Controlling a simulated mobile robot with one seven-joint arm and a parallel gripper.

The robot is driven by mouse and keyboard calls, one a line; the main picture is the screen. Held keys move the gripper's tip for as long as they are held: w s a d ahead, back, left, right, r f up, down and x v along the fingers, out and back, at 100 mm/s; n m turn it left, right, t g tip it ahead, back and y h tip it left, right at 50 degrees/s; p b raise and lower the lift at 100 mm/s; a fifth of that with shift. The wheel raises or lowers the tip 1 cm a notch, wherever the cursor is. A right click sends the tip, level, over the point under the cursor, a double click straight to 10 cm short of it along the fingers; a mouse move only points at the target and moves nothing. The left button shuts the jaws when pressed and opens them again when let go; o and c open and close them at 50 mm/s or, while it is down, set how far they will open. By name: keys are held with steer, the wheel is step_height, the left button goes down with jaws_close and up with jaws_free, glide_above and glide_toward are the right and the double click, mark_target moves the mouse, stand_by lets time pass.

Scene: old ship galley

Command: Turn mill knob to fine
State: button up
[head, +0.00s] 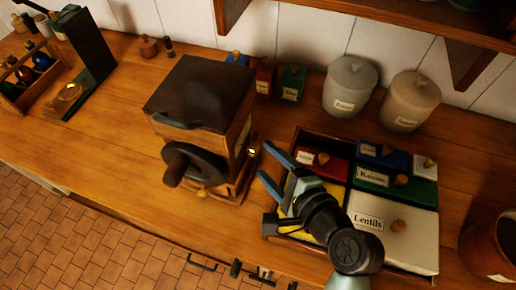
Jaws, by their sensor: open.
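The mill (205,92) is a wooden box with a dark top, standing on the counter left of centre. A dark round wheel (200,160) with a stubby brown handle (176,165) sits on its front. A small bright knob-like part (251,152) shows at its right side; I cannot read any fine or coarse mark there. A small brass knob (202,194) shows low on the front. My gripper (266,160) is open and empty, its two blue fingers pointing left at the mill's right side, close to the small bright part. I cannot tell whether they touch it.
A wooden tray (297,140) of labelled, lidded boxes lies under and right of my gripper. Small coloured boxes (265,77) stand behind the mill, with two lidded canisters (349,86) to their right. Free counter lies left of the mill. A shelf (475,62) overhangs at upper right.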

mark_target(257, 152)
steer(key=shift+x, duration=2.2)
steer(key=shift+c, duration=0.3)
jaws_close()
